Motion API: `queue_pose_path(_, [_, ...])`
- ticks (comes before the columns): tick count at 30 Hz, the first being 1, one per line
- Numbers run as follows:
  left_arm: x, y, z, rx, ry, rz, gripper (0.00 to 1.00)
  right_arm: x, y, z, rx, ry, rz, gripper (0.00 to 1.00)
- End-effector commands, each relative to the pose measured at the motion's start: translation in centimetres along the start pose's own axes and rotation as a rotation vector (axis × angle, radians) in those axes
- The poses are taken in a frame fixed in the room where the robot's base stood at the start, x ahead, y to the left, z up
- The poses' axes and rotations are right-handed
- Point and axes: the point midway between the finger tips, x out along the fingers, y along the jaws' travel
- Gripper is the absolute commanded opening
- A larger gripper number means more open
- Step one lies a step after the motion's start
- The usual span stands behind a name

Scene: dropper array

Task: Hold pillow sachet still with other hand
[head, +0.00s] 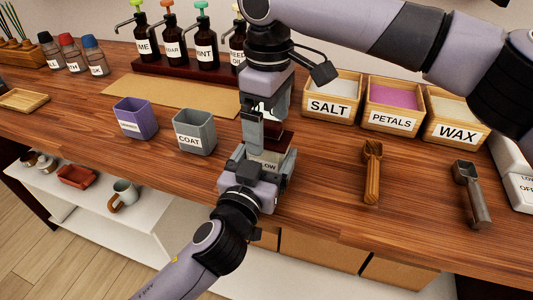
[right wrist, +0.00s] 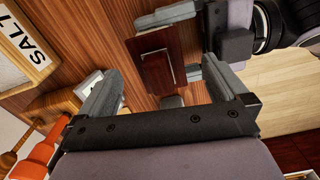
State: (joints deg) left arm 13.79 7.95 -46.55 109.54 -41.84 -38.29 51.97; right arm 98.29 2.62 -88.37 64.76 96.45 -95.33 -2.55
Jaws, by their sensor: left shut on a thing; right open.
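A dark red-brown piece with a light label ending in "LOW" (head: 268,167) stands at the counter's front edge; I take it for the pillow sachet or its holder. My left gripper (head: 265,163) is shut on it, with fingers on both sides covering much of it. In the right wrist view the dark red-brown piece (right wrist: 160,72) lies between the left gripper's fingers (right wrist: 180,45). My right gripper (head: 259,125) points down just above and behind it. In its wrist view its fingers (right wrist: 162,85) are spread, with no visible contact. Any fabric sachet is hidden.
A grey COAT cup (head: 195,133) and a purple cup (head: 135,118) stand to the left. Behind right are SALT (head: 332,95), PETALS (head: 393,106) and WAX (head: 456,118) boxes. A wooden scoop (head: 372,175) and metal scoop (head: 472,195) lie right. Pump bottles (head: 204,45) stand behind.

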Motion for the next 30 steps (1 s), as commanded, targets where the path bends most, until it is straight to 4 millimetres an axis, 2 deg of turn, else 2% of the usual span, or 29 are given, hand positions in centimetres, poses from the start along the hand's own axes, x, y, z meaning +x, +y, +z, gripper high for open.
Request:
queue_pose_path(1, [-0.1, 0.0, 0.9, 0.001, -0.020, -0.001, 0.47, 0.6, 0.0, 0.0, 0.000, 0.000, -0.003, 1.00])
queue_pose_path(6, [-0.1, 0.0, 0.9, 0.001, -0.020, -0.001, 0.47, 1.5, 0.0, 0.0, 0.000, 0.001, 0.000, 1.00])
queue_pose_path(15, [-0.1, 0.0, 0.9, 0.000, -0.020, -0.001, 0.47, 1.7, 0.0, 0.0, 0.000, 0.001, 0.001, 1.00])
queue_pose_path(16, [-0.1, 0.0, 0.9, 0.000, -0.021, -0.001, 0.47, 1.7, 0.0, 0.0, 0.000, 0.001, 0.001, 0.97])
queue_pose_path(18, [-0.1, 0.0, 0.9, 0.000, -0.021, -0.001, 0.47, 1.7, 0.0, 0.0, 0.000, 0.001, 0.001, 0.74])
queue_pose_path(21, [-0.1, 0.0, 0.9, 0.000, -0.021, -0.001, 0.47, 1.7, 0.0, 0.0, 0.000, 0.001, 0.001, 0.47])
queue_pose_path(23, [-0.1, 0.0, 0.9, 0.000, -0.021, -0.001, 0.47, 1.7, 0.0, 0.0, 0.000, 0.001, 0.001, 0.47])
queue_pose_path(24, [-0.1, 0.0, 0.9, 0.000, -0.021, -0.001, 0.47, 1.7, 0.0, 0.0, 0.000, 0.001, 0.001, 0.57])
queue_pose_path(27, [-0.1, 0.0, 0.9, 0.000, -0.021, -0.001, 0.47, 1.7, 0.0, 0.0, 0.000, 0.001, 0.001, 0.27])
queue_pose_path(30, [-0.1, 0.0, 0.9, 0.000, -0.021, -0.001, 0.47, 1.6, 0.0, 0.0, 0.000, 0.001, 0.001, 0.27])
